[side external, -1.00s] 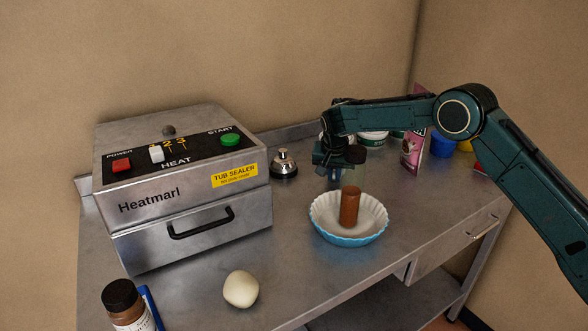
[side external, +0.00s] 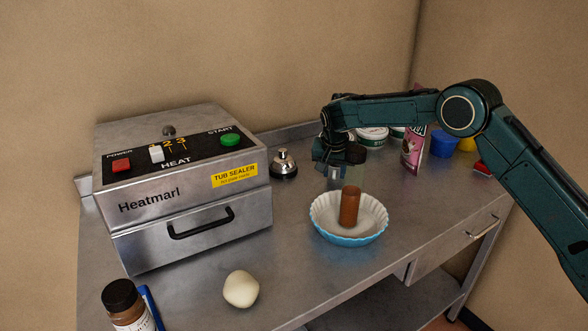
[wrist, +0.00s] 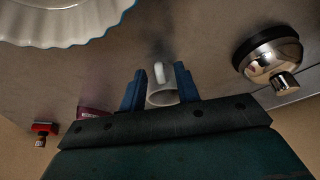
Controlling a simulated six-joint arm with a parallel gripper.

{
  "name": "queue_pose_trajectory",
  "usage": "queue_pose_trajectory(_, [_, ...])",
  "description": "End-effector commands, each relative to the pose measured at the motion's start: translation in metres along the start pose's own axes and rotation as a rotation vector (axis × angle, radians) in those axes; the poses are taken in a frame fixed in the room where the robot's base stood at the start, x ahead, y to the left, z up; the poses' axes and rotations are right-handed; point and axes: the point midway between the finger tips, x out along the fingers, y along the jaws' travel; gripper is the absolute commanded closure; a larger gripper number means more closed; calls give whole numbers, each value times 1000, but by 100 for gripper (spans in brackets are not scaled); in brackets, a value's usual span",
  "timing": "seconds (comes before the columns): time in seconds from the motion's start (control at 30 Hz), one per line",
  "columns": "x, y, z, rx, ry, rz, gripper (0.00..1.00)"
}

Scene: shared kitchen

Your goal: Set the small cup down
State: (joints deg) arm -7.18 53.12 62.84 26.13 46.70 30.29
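My gripper (side external: 338,174) hangs low over the steel table, behind the fluted bowl. In the wrist view, its two blue fingers (wrist: 161,92) stand on either side of a small pale cup (wrist: 163,99) and appear closed on it. A white upright part, perhaps its handle, shows on the far side of the cup. In the side view the cup is mostly hidden by the fingers and wrist. I cannot tell whether its base touches the table.
The blue-and-white fluted bowl (side external: 377,230) with a brown cylinder (side external: 350,206) inside stands just in front. A service bell (side external: 284,164) and the tub sealer (side external: 185,190) are to the left. Tubs (side external: 372,139) and a pink carton (side external: 413,148) stand behind. Front-left holds a pale round object (side external: 240,289).

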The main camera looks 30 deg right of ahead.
Motion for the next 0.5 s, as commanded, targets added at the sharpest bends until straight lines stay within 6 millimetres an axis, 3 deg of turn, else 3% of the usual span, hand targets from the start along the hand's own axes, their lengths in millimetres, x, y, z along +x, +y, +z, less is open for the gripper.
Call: queue_pose_trajectory(0.5, [-81, -1, 0, 0, 0, -3, 68])
